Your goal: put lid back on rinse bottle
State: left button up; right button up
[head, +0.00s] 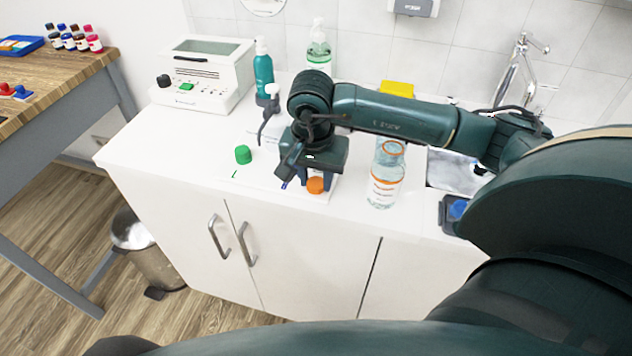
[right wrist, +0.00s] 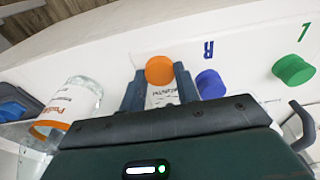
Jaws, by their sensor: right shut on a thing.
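The clear bottle (head: 386,178), with an orange-and-white label, stands upright and uncapped on the counter, to the right of my right gripper. It also shows at the left of the right wrist view (right wrist: 85,95). My right gripper (head: 312,181) is shut on the round orange lid (head: 316,185), low over the white mat in front of it. In the right wrist view the lid (right wrist: 160,70) sits between the fingertips. I cannot tell whether the lid touches the mat. My left gripper is not in view.
A green lid (head: 243,154) and a blue lid (right wrist: 210,84) lie near printed letters on the mat. A teal pump bottle (head: 263,70), another pump bottle (head: 319,50) and a white device (head: 203,72) stand behind. A sink (head: 452,170) is at the right.

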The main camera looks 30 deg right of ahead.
aim_at(316, 183)
jog(key=shift+r, duration=0.1)
notch_tip(316, 183, up, 10)
jog(key=shift+b, duration=0.35)
jog(key=s+a+f+n+y, duration=0.1)
jog(key=s+a+f+n, duration=0.2)
jog(key=a+f+n, duration=0.3)
jog(key=a+n, duration=0.1)
jog(key=n, duration=0.2)
jog(key=shift+s+f+n, duration=0.3)
jog(key=shift+n, duration=0.1)
